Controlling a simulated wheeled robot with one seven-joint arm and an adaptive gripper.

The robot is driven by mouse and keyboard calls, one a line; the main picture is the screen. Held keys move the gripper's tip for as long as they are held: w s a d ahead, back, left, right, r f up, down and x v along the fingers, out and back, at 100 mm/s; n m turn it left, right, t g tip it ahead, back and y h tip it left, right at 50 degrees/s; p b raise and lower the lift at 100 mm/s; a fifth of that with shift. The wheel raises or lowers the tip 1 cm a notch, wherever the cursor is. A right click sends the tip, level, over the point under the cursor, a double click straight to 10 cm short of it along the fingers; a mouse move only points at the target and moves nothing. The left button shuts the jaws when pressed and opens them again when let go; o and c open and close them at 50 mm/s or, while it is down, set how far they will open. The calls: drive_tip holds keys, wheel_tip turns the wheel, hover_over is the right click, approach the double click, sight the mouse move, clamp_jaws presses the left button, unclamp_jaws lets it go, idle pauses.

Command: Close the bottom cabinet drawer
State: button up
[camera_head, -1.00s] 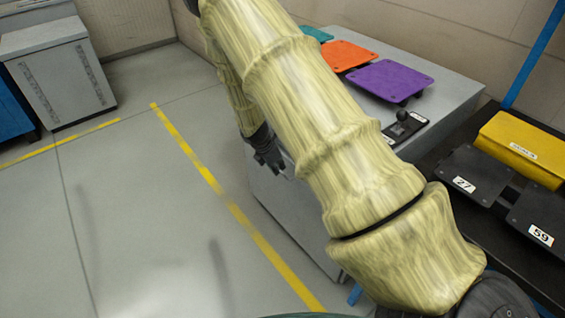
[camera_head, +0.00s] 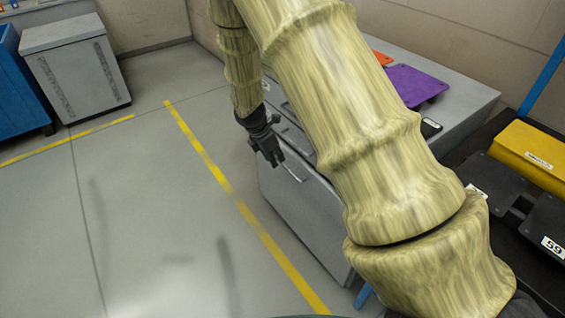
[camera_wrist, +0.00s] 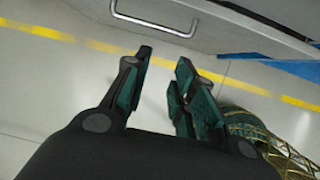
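The grey cabinet (camera_head: 300,215) stands right of centre in the head view, partly hidden behind my arm. A bar handle (camera_head: 291,173) shows on its front near the upper edge. My gripper (camera_head: 277,163) is just left of that handle, over the floor side of the cabinet, with no clear contact. In the wrist view, a handle (camera_wrist: 155,20) and a grey drawer front (camera_wrist: 225,18) lie beyond the fingertips. My gripper (camera_wrist: 165,58) has its fingers apart with nothing between them. I cannot tell how far the bottom drawer stands out.
A dark bench with a yellow block (camera_head: 530,155) stands at the right. A grey bin (camera_head: 78,70) and blue container (camera_head: 18,90) are at the far left. The floor (camera_head: 150,230) left of the cabinet is clear.

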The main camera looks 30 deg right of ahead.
drive_tip(key=w+a+f+m+t+y+b, duration=0.1)
drive_tip(key=w+a+f+m+t, duration=0.25)
drive_tip(key=w+a, duration=0.35)
drive_tip(key=w+a+f+m+t+y+b, duration=0.15)
drive_tip(key=w+a+f+t, duration=0.3)
drive_tip(key=w, duration=0.45)
drive_tip(key=m+g+h+b, duration=0.2)
drive_tip(key=m+g+h, duration=0.6)
drive_tip(key=m+h, duration=0.55)
approach(287, 168)
drive_tip(key=f, duration=0.1)
drive_tip(key=shift+n+h, duration=0.3)
drive_tip(key=shift+n, duration=0.05)
drive_tip(key=x, duration=1)
drive_tip(key=shift+p, duration=0.35)
clamp_jaws()
